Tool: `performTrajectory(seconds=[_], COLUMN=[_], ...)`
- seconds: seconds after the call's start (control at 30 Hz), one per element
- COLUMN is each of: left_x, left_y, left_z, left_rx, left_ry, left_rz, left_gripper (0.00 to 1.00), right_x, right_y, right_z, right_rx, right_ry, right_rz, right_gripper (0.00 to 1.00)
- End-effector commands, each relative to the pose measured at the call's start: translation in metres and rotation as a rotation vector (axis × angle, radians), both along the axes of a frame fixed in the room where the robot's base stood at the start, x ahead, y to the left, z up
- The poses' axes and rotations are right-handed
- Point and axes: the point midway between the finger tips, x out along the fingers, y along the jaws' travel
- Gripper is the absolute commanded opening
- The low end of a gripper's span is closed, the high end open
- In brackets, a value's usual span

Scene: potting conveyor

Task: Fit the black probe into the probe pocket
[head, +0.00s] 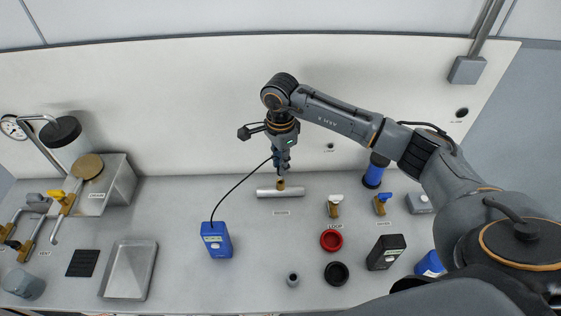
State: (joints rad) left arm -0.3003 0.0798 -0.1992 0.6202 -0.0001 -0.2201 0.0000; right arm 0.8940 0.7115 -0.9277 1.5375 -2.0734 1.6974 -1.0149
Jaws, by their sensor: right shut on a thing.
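My right gripper (283,168) points down and is shut on the black probe, which is mostly hidden between the fingers. A thin black cable (238,187) runs from the gripper down to a blue handheld meter (216,240) on the bench. A small brass fitting (281,184), which looks like the probe pocket, stands on a short silver pipe (266,193) right below the fingertips. I cannot tell whether the probe tip is above the fitting or inside it. My left gripper is not in view.
Brass valves with white (335,205) and blue (381,203) handles stand right of the pipe. A red ring (331,240), a black ring (336,273) and a black device (385,252) lie nearer. A metal tray (129,270) is at left. Bench around the meter is clear.

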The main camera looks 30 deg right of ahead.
Motion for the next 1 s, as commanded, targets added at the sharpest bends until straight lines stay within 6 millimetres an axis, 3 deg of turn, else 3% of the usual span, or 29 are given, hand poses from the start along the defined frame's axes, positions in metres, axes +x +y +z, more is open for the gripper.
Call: performTrajectory(seconds=[1.0], left_x=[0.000], left_y=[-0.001], left_z=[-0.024], left_rx=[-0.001], left_ry=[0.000], left_rz=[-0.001], left_gripper=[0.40], right_x=[0.000], right_y=[0.000], right_z=[-0.025], right_rx=[0.000], right_ry=[0.000], right_rz=[-0.001], right_gripper=[0.00])
